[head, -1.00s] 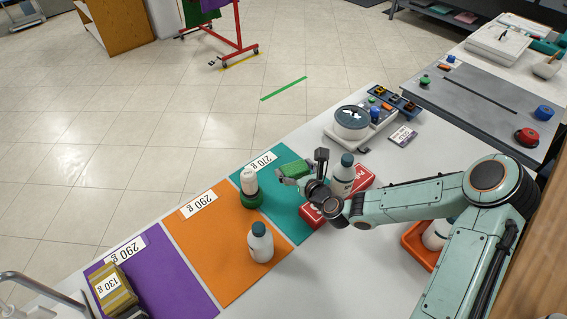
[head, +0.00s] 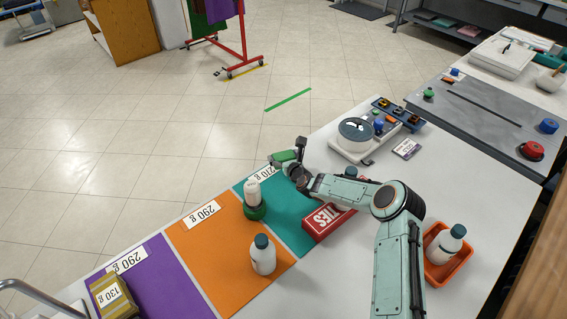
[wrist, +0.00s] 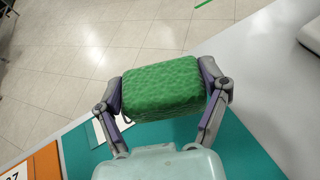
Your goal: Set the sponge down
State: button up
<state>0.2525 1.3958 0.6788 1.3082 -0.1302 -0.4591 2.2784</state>
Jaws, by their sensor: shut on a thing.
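My gripper (head: 287,161) is shut on the green sponge (wrist: 161,88), one finger at each end in the wrist view. The sponge also shows in the head view (head: 285,156), small and partly covered by the gripper. It is held above the far end of the teal mat (head: 276,228), near the 210 g label (head: 264,174) and the table's far edge. In the wrist view the teal mat lies below the sponge, and the label is partly hidden behind the left finger.
A white bottle (head: 263,257) stands on the orange mat (head: 205,262). A scale (head: 355,130) is at right.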

jog(key=shift+w+f, duration=0.2)
jog(key=shift+f, duration=1.55)
jog(key=o, duration=0.9)
jog(key=shift+f, duration=0.1)
